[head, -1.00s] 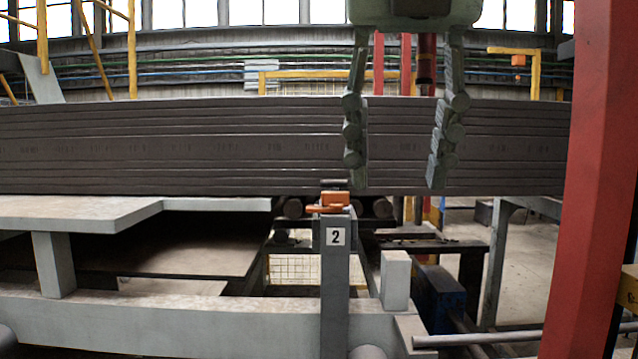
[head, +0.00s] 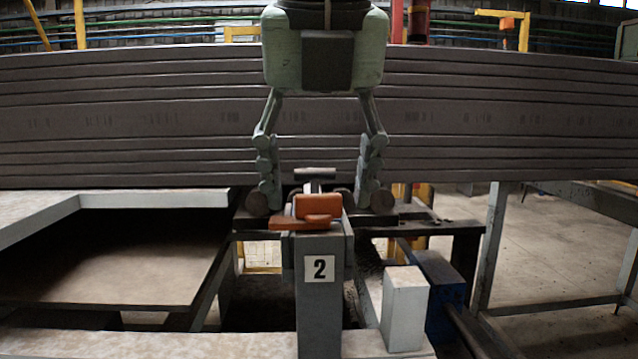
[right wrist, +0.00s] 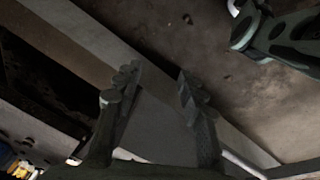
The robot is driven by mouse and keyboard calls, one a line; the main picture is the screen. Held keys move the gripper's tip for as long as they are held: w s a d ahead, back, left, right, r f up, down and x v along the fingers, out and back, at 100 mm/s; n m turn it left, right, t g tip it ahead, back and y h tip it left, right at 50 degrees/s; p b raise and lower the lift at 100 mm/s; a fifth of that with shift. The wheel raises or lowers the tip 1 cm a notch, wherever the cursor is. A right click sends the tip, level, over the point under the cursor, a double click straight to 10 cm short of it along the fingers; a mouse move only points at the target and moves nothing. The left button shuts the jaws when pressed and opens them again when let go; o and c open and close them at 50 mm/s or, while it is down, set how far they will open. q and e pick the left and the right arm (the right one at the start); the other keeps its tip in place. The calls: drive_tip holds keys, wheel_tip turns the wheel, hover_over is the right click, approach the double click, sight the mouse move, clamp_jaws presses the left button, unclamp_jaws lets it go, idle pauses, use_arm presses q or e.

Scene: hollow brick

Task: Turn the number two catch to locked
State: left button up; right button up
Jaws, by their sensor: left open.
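The number two catch (head: 318,206) is an orange piece on top of a grey post (head: 319,310) that bears a white label with a 2. A short dark bar shows just above and behind the orange piece. My left gripper (head: 319,196) hangs pointing down over the catch, fingers wide apart on either side of it. It is open and holds nothing; I cannot tell whether its tips touch the catch. In the right wrist view my right gripper (right wrist: 160,80) has its fingers apart, with nothing between them but a grey surface and floor beyond.
A long stack of dark boards (head: 480,120) runs across behind the post. A pale ledge (head: 150,199) is at the left. A white block (head: 405,308) and a blue part (head: 440,295) stand right of the post. Open floor (head: 560,240) shows at the right.

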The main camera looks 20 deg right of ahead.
use_arm(q)
drive_tip(key=shift+w+f, duration=0.25)
drive_tip(key=shift+f, duration=0.15)
use_arm(e)
drive_tip(key=shift+s+d+f, duration=0.1)
drive_tip(key=shift+s+f, duration=0.2)
drive_tip(key=shift+s, duration=0.05)
